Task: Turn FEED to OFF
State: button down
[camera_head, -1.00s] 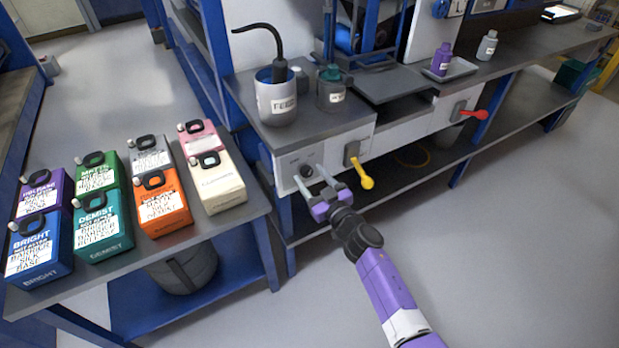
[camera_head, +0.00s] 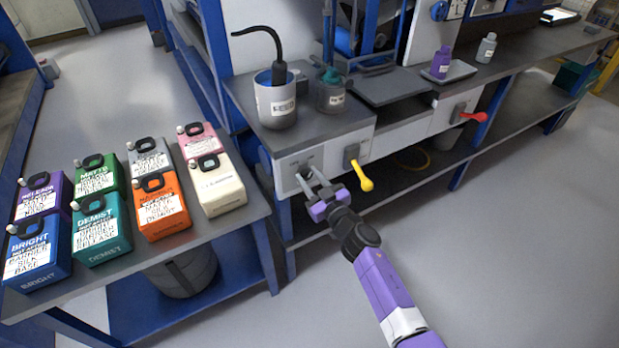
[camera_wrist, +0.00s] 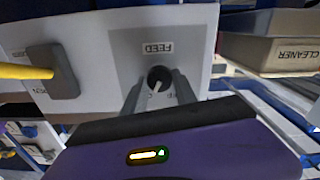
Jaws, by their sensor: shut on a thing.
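The FEED knob (camera_wrist: 159,77) is a small dark dial with a white pointer line, on a grey plate under the FEED label (camera_wrist: 157,47), which appears upside down in the wrist view. Small lettering beside the dial is partly hidden by my fingers and not readable. In the head view the knob (camera_head: 304,171) is on the front of the white panel (camera_head: 330,155), left of the yellow lever. My gripper (camera_head: 309,176) is at the panel front. Its two grey fingers, also in the wrist view (camera_wrist: 160,88), are closed on either side of the knob.
A yellow lever (camera_head: 364,181) sits close to the right of my gripper, and a red lever (camera_head: 478,117) farther right. A FEED pot (camera_head: 277,105) stands on the counter above. Several labelled jugs cover the left table, including a cream one (camera_head: 216,184). Open floor lies at right.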

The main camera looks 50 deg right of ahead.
jog(key=n, duration=0.6)
jog(key=shift+a+f, duration=0.1)
jog(key=n, duration=0.5)
jog(key=shift+n, duration=0.3)
dwell(0.3)
jog(key=c, duration=1)
grip_release()
jog(key=v, duration=0.7)
jog(key=shift+s, duration=0.4)
